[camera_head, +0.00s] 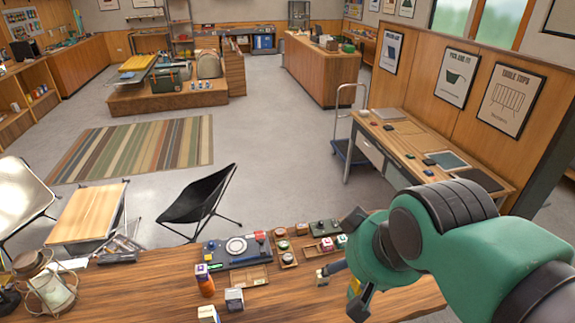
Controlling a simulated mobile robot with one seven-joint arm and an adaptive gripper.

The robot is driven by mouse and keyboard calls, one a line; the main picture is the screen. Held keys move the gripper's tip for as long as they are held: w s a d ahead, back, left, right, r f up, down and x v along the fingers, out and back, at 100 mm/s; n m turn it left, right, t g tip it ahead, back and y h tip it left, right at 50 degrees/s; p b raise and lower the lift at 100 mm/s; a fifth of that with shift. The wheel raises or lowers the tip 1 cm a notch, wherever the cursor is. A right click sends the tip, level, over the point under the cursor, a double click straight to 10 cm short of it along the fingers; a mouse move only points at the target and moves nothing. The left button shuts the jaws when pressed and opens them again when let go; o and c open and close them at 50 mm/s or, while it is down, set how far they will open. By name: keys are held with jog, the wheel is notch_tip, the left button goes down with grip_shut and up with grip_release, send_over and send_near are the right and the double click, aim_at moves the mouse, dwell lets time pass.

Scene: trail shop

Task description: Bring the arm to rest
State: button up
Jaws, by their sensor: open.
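My green and dark arm comes in from the right edge and reaches over the wooden counter (150,292). My gripper (345,287) is low over the counter's front right part, with its dark fingers spread apart. A small pale block (322,277) stands by the tip of the upper finger; I cannot tell whether they touch. Nothing shows between the fingers. The arm hides the right end of the counter.
A dark device with a round dial (237,246), an orange canister (204,280), a grey box (234,299) and a lantern (50,290) stand on the counter. Several small items sit around the dial device. A black chair (200,197) is behind. A desk (425,145) stands right.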

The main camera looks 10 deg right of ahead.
notch_tip(320, 180, down, 4)
jog(key=b, duration=0.3)
